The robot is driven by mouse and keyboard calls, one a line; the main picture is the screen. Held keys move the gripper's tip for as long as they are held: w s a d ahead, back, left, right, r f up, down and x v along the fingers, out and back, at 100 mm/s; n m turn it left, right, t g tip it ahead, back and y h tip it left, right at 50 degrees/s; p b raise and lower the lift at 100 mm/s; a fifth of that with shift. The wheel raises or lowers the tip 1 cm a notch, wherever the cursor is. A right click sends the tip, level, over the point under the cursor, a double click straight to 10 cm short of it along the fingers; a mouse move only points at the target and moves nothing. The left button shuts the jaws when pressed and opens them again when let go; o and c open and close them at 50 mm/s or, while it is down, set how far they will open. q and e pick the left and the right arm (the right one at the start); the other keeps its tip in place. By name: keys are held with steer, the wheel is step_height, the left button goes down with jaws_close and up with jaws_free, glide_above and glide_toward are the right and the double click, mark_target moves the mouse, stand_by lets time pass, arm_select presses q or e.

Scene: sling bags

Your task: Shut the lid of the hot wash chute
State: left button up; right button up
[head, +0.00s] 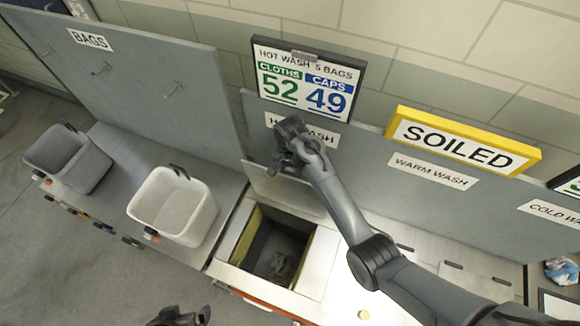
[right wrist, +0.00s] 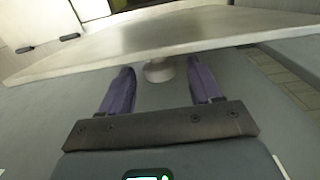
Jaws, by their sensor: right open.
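The hot wash chute (head: 272,255) is an open rectangular well in the white counter, with some crumpled cloth (head: 280,264) inside. Its pale lid (head: 285,193) stands raised at the back of the opening, and the lid panel (right wrist: 160,35) crosses the top of the right wrist view. My right gripper (head: 285,166) is at the lid's upper part, below the hot wash label. Its fingers (right wrist: 162,82) are open, on either side of a small round knob (right wrist: 158,71) on the lid; I cannot tell if they touch it. My left gripper (head: 180,317) shows partly at the bottom edge; its jaws are unclear.
A white bin (head: 205,212) and a grey bin (head: 95,175) stand on the grey shelf to the left. A yellow SOILED sign (head: 532,158) and a hot wash count board (head: 341,104) are on the wall behind. My right arm crosses the counter (head: 332,287).

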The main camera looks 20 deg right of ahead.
steer(key=shift+f, duration=0.4)
jaws_close()
